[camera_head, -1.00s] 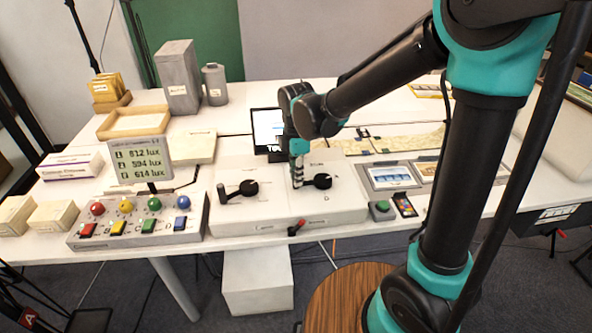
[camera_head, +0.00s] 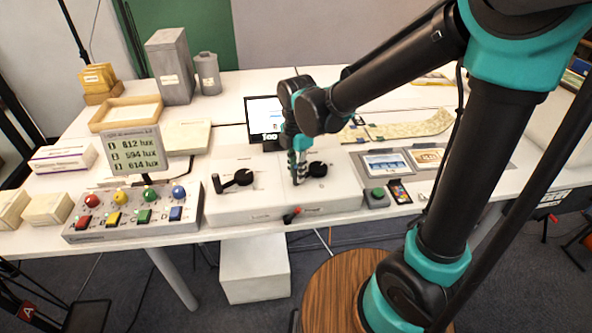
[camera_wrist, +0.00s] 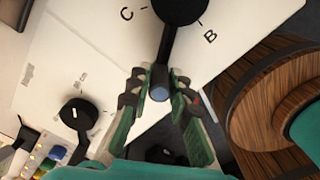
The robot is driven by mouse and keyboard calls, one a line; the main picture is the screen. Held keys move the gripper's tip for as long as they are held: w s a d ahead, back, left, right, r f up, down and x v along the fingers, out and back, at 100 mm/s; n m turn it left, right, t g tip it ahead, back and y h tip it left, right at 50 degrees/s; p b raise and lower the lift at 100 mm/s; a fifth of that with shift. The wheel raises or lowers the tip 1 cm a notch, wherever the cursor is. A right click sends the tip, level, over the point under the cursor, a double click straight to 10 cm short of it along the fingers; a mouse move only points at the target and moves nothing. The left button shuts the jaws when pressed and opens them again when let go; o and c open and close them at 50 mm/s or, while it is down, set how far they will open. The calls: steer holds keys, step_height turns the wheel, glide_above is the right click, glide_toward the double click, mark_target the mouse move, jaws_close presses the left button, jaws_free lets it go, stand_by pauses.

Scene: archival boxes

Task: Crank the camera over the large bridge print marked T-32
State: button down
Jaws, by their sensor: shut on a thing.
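A white control box (camera_head: 330,197) on the table carries two black cranks. My gripper (camera_head: 296,172) is shut on the handle of the right crank (camera_head: 318,170), at the handle's left side. In the wrist view my gripper's fingers (camera_wrist: 160,88) stand either side of the grey-tipped crank handle (camera_wrist: 159,93), and the crank's hub (camera_wrist: 180,6) is at the top between letters C and B. The left crank (camera_head: 243,177) is free. A bridge print marked T-32 cannot be made out; two framed prints (camera_head: 387,163) (camera_head: 429,157) lie to the right, their marks too small to read.
A monitor (camera_head: 265,112) stands behind the box, partly hidden by my arm. A button panel (camera_head: 133,212) and lux display (camera_head: 136,152) are to the left. A green button (camera_head: 377,193) is right of the box. A round wooden stool (camera_head: 345,265) stands in front.

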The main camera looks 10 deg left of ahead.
steer(key=c, duration=1.4)
jaws_free()
step_height(320, 180, up, 12)
